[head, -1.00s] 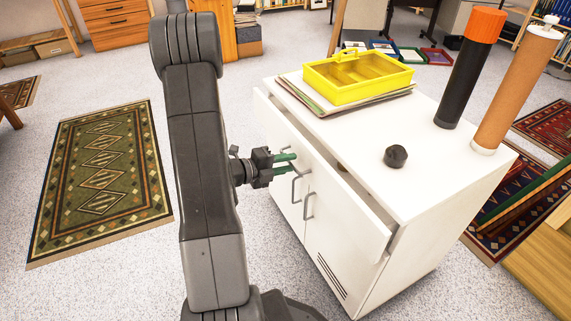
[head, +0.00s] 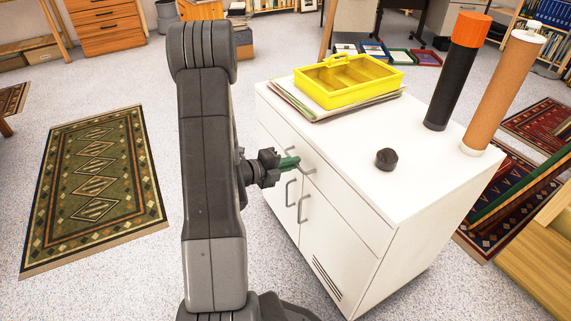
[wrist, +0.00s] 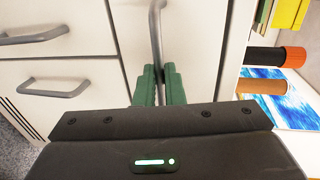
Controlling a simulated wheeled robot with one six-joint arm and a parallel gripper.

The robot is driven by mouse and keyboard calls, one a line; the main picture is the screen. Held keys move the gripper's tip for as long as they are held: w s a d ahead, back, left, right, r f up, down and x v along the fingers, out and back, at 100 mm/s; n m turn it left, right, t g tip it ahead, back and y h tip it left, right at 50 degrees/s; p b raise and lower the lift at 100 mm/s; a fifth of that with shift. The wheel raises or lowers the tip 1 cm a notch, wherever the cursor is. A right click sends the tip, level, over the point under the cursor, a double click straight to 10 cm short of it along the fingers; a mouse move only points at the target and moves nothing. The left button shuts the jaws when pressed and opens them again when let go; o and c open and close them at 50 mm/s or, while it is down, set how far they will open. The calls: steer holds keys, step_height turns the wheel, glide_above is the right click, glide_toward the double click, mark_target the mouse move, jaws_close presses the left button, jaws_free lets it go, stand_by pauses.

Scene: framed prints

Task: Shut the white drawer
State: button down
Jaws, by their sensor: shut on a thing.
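The white drawer (head: 335,195) is the top drawer of a white cabinet (head: 400,262). Its front looks flush with the cabinet, with no open gap visible along the top edge. My gripper (head: 292,162) is at the drawer's grey handle (head: 306,167). In the wrist view, the green fingers (wrist: 158,84) are shut on the drawer handle (wrist: 156,35), which runs up between their tips. My arm stands left of the cabinet in the head view.
Two door handles (head: 291,194) sit below the drawer. On the cabinet top are a yellow tray (head: 347,82) on flat sheets, a dark knob-like object (head: 387,159), a black tube (head: 455,80) with an orange cap and a brown tube (head: 500,95). A green rug (head: 95,185) lies left.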

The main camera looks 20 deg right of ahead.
steer(key=shift+d+r, duration=0.1)
steer(key=c, duration=1.6)
jaws_free()
steer(key=shift+d, duration=0.15)
steer(key=shift+o, duration=0.2)
steer(key=w+p+v, duration=0.1)
steer(key=p+v, duration=0.3)
steer(key=v, duration=0.9)
steer(key=shift+s+a, duration=0.4)
steer(key=b+x, duration=0.4)
steer(key=x, duration=0.9)
steer(key=shift+d, duration=0.35)
